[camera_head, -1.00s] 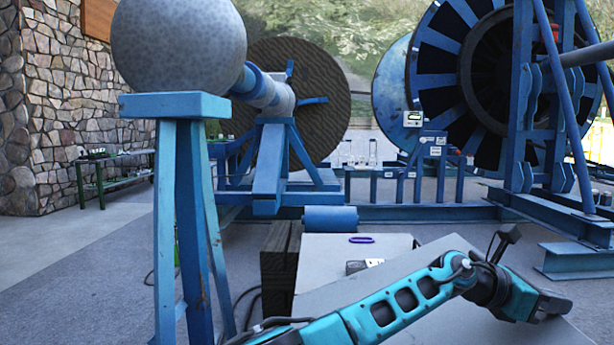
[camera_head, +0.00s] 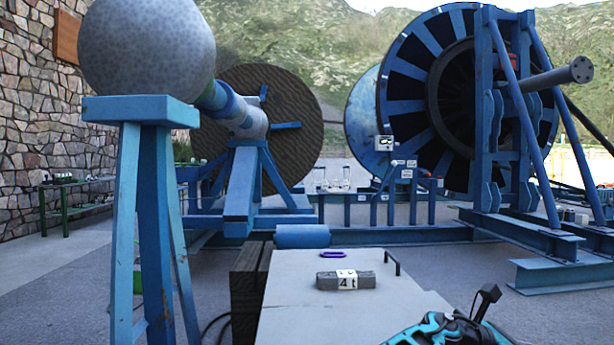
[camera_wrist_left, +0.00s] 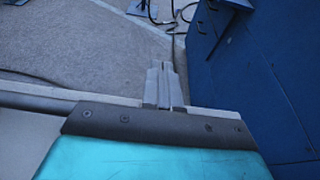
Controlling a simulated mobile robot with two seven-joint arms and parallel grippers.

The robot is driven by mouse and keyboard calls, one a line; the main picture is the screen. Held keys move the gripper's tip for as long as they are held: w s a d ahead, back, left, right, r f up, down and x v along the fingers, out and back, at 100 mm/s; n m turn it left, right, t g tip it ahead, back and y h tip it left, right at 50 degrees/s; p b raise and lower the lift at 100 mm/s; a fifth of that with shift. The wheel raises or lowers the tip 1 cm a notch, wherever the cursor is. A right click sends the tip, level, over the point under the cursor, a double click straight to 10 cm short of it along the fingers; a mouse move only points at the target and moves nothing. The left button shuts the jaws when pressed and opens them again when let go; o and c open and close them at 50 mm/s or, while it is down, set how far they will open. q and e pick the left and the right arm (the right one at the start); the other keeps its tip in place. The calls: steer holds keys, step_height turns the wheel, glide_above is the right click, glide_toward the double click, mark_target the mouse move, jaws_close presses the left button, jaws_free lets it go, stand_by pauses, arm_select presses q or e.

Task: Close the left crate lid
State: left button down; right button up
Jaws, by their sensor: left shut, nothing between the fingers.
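A grey flat-topped box-like surface (camera_head: 300,303) stands at the bottom centre of the head view, with a small dark handle (camera_head: 392,262) at its right edge. I cannot tell whether this top is the left crate lid. In the left wrist view my left gripper (camera_wrist_left: 165,88) is shut and empty over grey ground, left of a large dark blue panel (camera_wrist_left: 262,85).
A grey block marked 4 t (camera_head: 347,280) and a purple ring (camera_head: 333,254) lie on the grey top. Dark timber (camera_head: 245,285) stands at its left. A blue stand (camera_head: 150,200) is at left, a large blue reel (camera_head: 460,90) behind. Cables lie on the ground.

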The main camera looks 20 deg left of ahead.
arm_select(q)
steer(key=shift+d+f, duration=0.1)
steer(key=shift+f, duration=0.3)
stand_by(0.5)
